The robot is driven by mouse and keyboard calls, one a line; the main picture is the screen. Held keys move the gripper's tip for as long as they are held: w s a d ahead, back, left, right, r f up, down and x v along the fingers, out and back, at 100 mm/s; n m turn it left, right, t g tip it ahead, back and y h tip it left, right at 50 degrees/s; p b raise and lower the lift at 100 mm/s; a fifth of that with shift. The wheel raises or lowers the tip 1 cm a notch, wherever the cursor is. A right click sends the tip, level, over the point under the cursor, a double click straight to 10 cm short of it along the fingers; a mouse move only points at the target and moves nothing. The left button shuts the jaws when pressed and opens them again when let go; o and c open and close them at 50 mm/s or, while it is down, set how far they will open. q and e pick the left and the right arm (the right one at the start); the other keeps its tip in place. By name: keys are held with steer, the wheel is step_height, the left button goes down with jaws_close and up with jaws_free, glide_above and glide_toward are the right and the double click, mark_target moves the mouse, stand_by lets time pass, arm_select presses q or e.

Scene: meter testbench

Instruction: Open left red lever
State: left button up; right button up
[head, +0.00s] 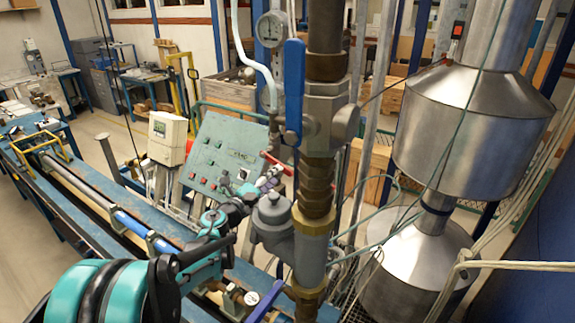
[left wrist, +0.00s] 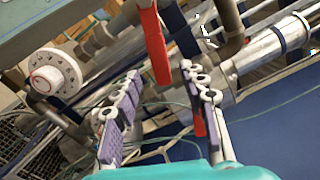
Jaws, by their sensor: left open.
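A red lever (head: 278,164) shows in the head view beside the vertical brass and steel pipe, just beyond my left gripper (head: 268,179). In the left wrist view a long red lever (left wrist: 153,45) hangs in from the top, and its end appears between the fingertips of my left gripper (left wrist: 160,76). The purple-padded fingers are spread, with visible gaps to the lever; I cannot tell its depth exactly. Another small red part (left wrist: 198,122) shows partly behind the right-hand finger. My right gripper is in neither view.
A large blue lever (head: 293,90) stands upright on the main pipe (head: 316,175). A green control panel (head: 218,155) and a meter box (head: 167,138) are behind. Steel tanks (head: 468,110) fill the right. A round white dial (left wrist: 55,80) is left in the wrist view.

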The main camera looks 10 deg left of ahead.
mark_target(283, 172)
arm_select(q)
steer(key=x, duration=0.6)
steer(key=shift+w+f+p, duration=0.1)
steer(key=shift+p, duration=0.25)
steer(key=shift+s+a, duration=0.1)
steer(key=shift+s, duration=0.15)
steer(key=shift+w, duration=0.15)
jaws_close()
